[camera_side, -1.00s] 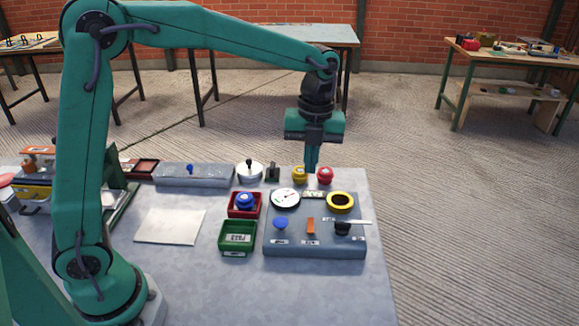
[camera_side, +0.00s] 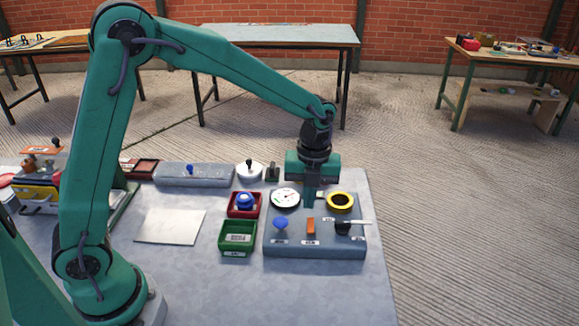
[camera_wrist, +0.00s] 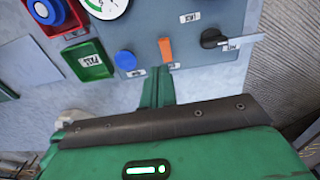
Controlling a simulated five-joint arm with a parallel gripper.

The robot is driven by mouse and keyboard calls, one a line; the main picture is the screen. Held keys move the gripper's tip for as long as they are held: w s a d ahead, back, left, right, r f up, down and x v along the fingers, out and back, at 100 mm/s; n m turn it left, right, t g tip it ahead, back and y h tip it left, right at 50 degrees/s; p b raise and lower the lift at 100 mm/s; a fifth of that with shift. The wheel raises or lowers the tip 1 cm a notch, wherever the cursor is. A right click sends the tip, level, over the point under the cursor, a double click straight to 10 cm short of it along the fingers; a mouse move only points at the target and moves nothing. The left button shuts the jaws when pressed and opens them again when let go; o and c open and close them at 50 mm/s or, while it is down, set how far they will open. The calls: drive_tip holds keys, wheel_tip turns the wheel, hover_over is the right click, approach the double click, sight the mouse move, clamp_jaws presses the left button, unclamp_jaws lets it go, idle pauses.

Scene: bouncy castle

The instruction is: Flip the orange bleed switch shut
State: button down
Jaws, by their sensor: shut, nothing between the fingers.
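The orange bleed switch (camera_side: 310,226) is a small upright lever on the grey control panel (camera_side: 290,248), between a blue knob (camera_side: 281,223) and a black-handled valve (camera_side: 345,227). It also shows in the wrist view (camera_wrist: 165,49). My gripper (camera_side: 309,205) is shut and empty, its fingertips pointing down over the panel, just behind the switch in the side view. In the wrist view my closed fingers (camera_wrist: 157,84) reach up to just below the switch. I cannot tell whether they touch it.
A pressure gauge (camera_side: 286,198) and a yellow ring (camera_side: 340,202) sit at the back of the panel. A red tray (camera_side: 232,214) with a blue object and a green tray (camera_side: 236,251) stand to the left. A pale sheet (camera_side: 170,226) lies further left.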

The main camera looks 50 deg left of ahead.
sight(311, 226)
drive_tip(key=f, duration=0.3)
drive_tip(key=shift+w+a+f, duration=0.15)
drive_tip(key=shift+w+a, duration=0.15)
drive_tip(key=shift+a, duration=0.1)
drive_tip(key=shift+w+a+f, duration=0.2)
drive_tip(key=shift+w+f, duration=0.05)
drive_tip(key=shift+f, duration=0.35)
drive_tip(key=shift+w+a+f, duration=0.25)
drive_tip(key=shift+f, duration=0.1)
drive_tip(key=shift+w+f, duration=0.1)
drive_tip(key=shift+f, duration=0.05)
drive_tip(key=shift+s+d+r, duration=0.25)
drive_tip(key=shift+s+d, duration=0.2)
drive_tip(key=shift+s, duration=0.1)
idle(0.3)
